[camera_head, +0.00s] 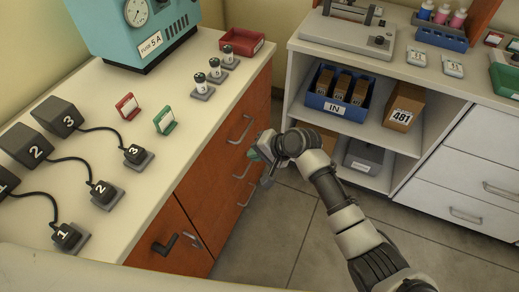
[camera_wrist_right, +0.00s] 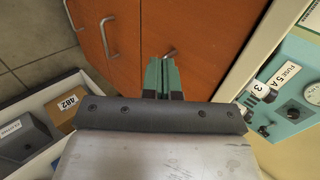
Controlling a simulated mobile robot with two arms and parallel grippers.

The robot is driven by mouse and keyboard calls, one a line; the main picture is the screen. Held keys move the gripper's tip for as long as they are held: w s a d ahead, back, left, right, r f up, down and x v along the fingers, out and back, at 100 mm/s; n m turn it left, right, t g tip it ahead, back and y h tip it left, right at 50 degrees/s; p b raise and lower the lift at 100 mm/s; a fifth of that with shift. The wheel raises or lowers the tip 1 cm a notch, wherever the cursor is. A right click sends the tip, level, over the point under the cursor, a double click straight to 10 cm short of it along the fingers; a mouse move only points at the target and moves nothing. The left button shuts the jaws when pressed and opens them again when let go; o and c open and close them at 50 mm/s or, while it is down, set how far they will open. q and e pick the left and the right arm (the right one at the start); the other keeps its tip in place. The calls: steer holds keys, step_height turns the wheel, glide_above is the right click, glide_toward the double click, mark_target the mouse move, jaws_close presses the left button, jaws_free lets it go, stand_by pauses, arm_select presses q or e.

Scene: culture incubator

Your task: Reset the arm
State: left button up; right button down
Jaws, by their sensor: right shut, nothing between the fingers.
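My right arm reaches in from the lower right in the head view. Its gripper (camera_head: 256,156) hangs in the air in front of the red-brown drawers (camera_head: 235,150), beside the counter's front edge. In the right wrist view the two green fingers (camera_wrist_right: 163,75) are together, with nothing between them. The drawer fronts also show in the right wrist view (camera_wrist_right: 125,35) beyond the fingers. I cannot tell whether the gripper touches the drawer front. My left gripper is not in view.
The counter (camera_head: 140,160) holds numbered black devices (camera_head: 55,115), a teal fuse box (camera_head: 135,30), small vials (camera_head: 215,67) and a red tray (camera_head: 242,42). A white shelf at right holds a blue IN bin (camera_head: 338,104) and box 481 (camera_head: 403,107). The floor (camera_head: 265,245) between is clear.

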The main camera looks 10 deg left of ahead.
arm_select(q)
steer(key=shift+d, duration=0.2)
arm_select(e)
steer(key=shift+s+d+r, duration=0.15)
steer(key=shift+d+r, duration=0.3)
